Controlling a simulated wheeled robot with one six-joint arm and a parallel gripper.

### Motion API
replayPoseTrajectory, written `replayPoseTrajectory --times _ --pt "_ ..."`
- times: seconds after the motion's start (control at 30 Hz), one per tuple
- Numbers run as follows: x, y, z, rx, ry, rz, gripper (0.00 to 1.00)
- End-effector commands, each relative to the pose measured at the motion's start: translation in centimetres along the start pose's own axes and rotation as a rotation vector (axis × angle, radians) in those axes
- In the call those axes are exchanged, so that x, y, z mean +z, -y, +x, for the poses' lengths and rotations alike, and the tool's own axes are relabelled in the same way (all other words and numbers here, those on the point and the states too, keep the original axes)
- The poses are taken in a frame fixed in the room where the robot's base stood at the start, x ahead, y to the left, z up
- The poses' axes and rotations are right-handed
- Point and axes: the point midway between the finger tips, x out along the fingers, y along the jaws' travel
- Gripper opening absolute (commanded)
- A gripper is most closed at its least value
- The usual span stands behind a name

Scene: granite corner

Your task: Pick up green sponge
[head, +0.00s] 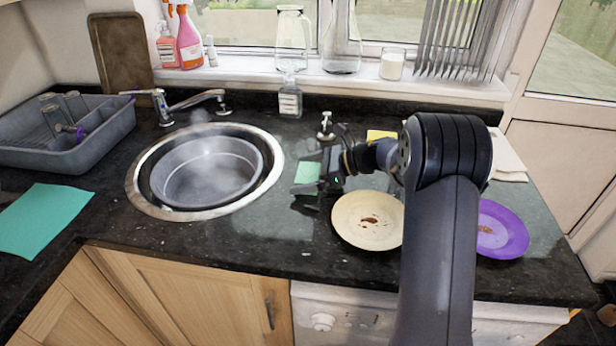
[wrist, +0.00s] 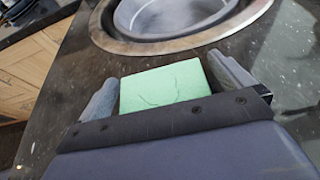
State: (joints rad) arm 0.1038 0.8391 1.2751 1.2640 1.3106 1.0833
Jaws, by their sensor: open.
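The green sponge (head: 307,172) lies on the dark granite counter to the right of the sink, partly hidden by my gripper in the head view. In the wrist view the sponge (wrist: 164,86) sits between the two fingers, with its near edge hidden behind the gripper body. My gripper (head: 305,188) is open, with one finger on each side of the sponge. It also shows in the wrist view (wrist: 165,82). A narrow gap shows by the left finger; I cannot tell whether the right finger touches the sponge.
The round sink (head: 207,172) is left of my gripper. A cream plate (head: 350,232) with food remains is close on the right, and a purple plate (head: 513,229) is farther right. A soap dispenser (head: 326,127) stands behind. A teal cloth (head: 45,220) and grey dish rack (head: 98,150) are far left.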

Motion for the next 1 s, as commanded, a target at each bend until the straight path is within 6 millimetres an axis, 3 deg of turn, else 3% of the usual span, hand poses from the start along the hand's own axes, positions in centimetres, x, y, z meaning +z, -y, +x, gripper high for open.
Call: replayPoseTrajectory --times 0.23,0.73,1.0 --pt "-0.01 0.03 0.27 -0.001 0.0 0.0 0.99" --pt "-0.01 0.03 0.25 -0.001 0.0 0.0 0.58" --pt "0.3 0.04 0.12 -0.001 0.0 -0.002 0.58"
